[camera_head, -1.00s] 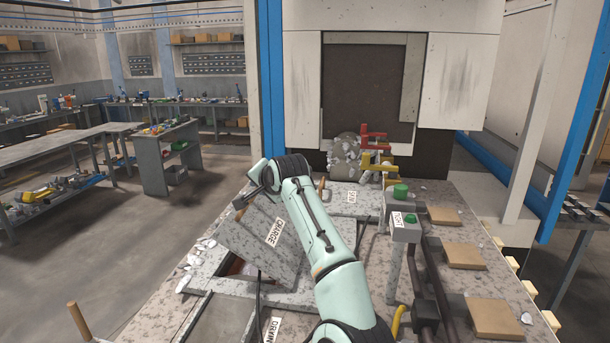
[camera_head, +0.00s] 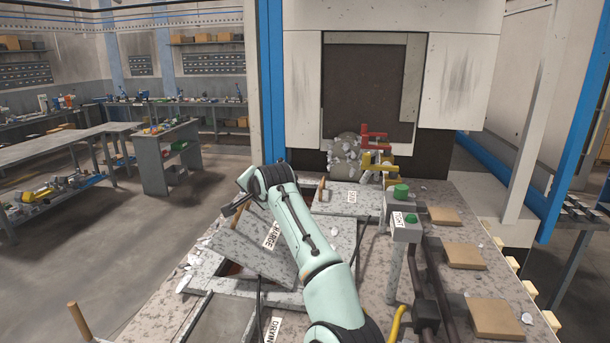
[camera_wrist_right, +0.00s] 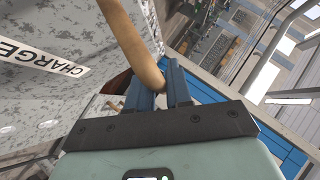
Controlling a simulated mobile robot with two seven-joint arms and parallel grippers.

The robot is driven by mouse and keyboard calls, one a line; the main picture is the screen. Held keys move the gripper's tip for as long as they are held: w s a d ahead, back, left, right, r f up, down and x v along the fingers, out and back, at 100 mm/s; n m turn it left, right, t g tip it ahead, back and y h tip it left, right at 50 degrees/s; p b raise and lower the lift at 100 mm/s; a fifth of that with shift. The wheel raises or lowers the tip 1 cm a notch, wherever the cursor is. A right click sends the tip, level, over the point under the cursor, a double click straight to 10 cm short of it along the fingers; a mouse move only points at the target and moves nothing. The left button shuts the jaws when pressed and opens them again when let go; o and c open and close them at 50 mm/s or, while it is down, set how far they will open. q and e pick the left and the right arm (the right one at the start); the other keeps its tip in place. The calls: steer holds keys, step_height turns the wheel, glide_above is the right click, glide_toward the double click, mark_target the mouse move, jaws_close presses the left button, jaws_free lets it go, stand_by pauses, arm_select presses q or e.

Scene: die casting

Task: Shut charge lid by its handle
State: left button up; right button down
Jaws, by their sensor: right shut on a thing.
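The charge lid (camera_head: 255,255) is a speckled grey plate with a "CHARGE" label, standing tilted over its opening in the table. It also fills the left of the right wrist view (camera_wrist_right: 50,110). Its wooden handle (camera_wrist_right: 133,42) is between the fingers of my right gripper (camera_wrist_right: 163,88), which is shut on it. In the head view, my right gripper (camera_head: 241,203) is at the lid's raised upper edge, partly hidden by my wrist. My right arm covers the lid's right part. My left gripper is not in view.
A green-button post (camera_head: 406,222) stands right of my arm. A lid labelled "DRYING" (camera_head: 272,330) is at the front. Another wooden handle (camera_head: 78,322) rises at the lower left. Light metal scraps lie around the opening. Brown blocks (camera_head: 462,256) line the right side.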

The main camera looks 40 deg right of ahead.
mark_target(244, 219)
steer(key=shift+f, duration=0.1)
steer(key=shift+w+a+f, duration=0.45)
steer(key=shift+w+f, duration=0.15)
steer(key=shift+f, duration=0.05)
stand_by(0.3)
steer(key=shift+w+a+f, duration=0.45)
steer(key=shift+w+f, duration=0.1)
steer(key=shift+f, duration=0.25)
steer(key=c, duration=1.1)
jaws_free()
steer(key=shift+c, duration=0.2)
steer(key=shift+s+r, duration=0.1)
